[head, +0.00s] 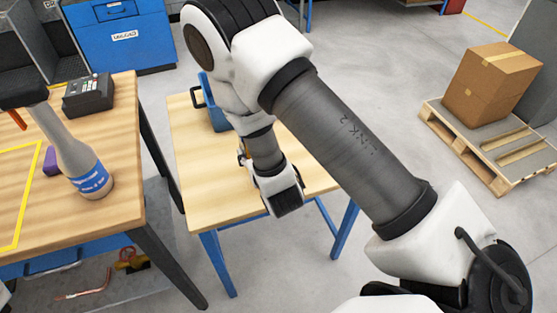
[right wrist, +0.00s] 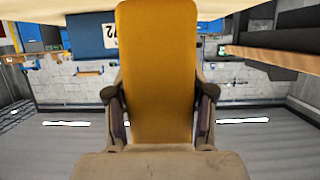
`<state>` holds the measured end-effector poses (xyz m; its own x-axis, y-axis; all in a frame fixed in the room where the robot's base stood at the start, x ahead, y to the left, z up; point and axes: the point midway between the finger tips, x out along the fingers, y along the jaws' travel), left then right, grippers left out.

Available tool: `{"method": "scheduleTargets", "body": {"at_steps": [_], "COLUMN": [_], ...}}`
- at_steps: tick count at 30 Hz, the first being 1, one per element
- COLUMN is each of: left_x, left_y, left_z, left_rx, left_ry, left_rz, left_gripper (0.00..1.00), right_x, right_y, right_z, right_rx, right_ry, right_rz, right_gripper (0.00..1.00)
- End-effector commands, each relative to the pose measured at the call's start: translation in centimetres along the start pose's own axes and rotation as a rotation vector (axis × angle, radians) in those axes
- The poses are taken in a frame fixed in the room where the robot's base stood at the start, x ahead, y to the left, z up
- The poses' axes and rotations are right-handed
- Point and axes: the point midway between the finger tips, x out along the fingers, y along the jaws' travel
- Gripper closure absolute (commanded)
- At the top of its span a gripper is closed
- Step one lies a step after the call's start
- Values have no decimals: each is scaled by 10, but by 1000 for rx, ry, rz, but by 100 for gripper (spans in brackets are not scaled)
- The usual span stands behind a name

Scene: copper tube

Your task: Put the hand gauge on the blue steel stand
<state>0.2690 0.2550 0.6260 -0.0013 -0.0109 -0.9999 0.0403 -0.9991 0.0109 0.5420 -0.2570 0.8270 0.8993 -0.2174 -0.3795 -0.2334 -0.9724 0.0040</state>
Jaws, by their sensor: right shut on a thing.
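The blue steel stand (head: 325,178) has a wooden top and blue legs, and stands in the middle of the head view. My right arm reaches over it, and its wrist hangs above the top; its gripper is mostly hidden behind the wrist there. In the right wrist view my right gripper (right wrist: 160,98) is shut on a long yellow-orange body, which I take to be the hand gauge (right wrist: 157,55). Its fingers press on both sides. Whether the gauge touches the stand's top cannot be told. My left gripper is not in view.
A blue case (head: 214,112) with a black handle stands at the stand's far left; a blue box (right wrist: 90,35) also shows in the right wrist view. The stand's right part is clear.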

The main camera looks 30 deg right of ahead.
Motion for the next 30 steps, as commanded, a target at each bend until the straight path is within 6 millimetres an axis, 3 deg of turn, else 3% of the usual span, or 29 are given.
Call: {"method": "scheduleTargets", "body": {"at_steps": [6,12,19,30], "left_x": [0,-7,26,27], "left_y": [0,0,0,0], "left_z": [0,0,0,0], "left_rx": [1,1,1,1], "left_ry": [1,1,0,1], "left_rz": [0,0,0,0], "left_gripper": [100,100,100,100], "right_x": [16,28,43,44], "right_y": [46,74,76,76], "right_z": [-6,-8,28,30], "right_rx": [9,2,-2,-2], "right_ry": [0,1,3,2], "right_rz": [5,1,-1,-1], "right_gripper": [100,100,100,100]}}
